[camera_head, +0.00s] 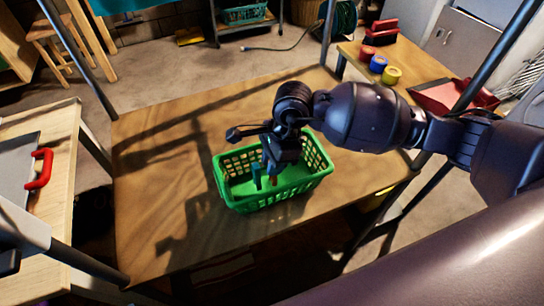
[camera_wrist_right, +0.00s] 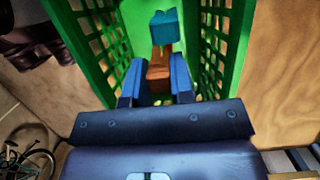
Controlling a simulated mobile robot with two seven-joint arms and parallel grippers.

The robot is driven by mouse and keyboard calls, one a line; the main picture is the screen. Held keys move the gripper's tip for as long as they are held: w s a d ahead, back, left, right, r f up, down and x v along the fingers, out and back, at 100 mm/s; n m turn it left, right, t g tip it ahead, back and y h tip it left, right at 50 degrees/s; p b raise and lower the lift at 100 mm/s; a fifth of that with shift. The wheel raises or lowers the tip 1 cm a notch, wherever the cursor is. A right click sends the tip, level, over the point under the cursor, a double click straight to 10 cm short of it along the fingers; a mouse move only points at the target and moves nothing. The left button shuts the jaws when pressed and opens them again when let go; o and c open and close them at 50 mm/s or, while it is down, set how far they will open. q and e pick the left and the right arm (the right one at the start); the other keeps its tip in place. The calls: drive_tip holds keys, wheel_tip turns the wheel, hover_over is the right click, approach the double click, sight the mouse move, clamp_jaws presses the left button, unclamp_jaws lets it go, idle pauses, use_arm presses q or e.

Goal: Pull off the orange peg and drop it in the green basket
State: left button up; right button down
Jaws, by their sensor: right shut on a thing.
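The green basket (camera_head: 262,203) stands on the wooden table, and its slatted walls show in the right wrist view (camera_wrist_right: 90,50). My right gripper (camera_head: 268,165) reaches down into the basket opening. In the wrist view its blue fingers (camera_wrist_right: 155,82) are shut on the orange peg (camera_wrist_right: 158,72). A small part of the orange peg shows under the gripper in the head view (camera_head: 273,181). A teal peg (camera_head: 256,176) is beside it inside the basket; in the wrist view the teal piece (camera_wrist_right: 165,27) appears just beyond the orange one. My left gripper is not visible.
The wooden table top (camera_head: 150,230) is mostly clear around the basket. A side bench at left holds a red-handled thing (camera_head: 41,168). At the right back are coloured rolls (camera_head: 378,63) and a red tray (camera_head: 436,97). Dark metal posts rise at the table's corners.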

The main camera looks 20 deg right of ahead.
drive_tip(key=c, duration=0.9)
unclamp_jaws()
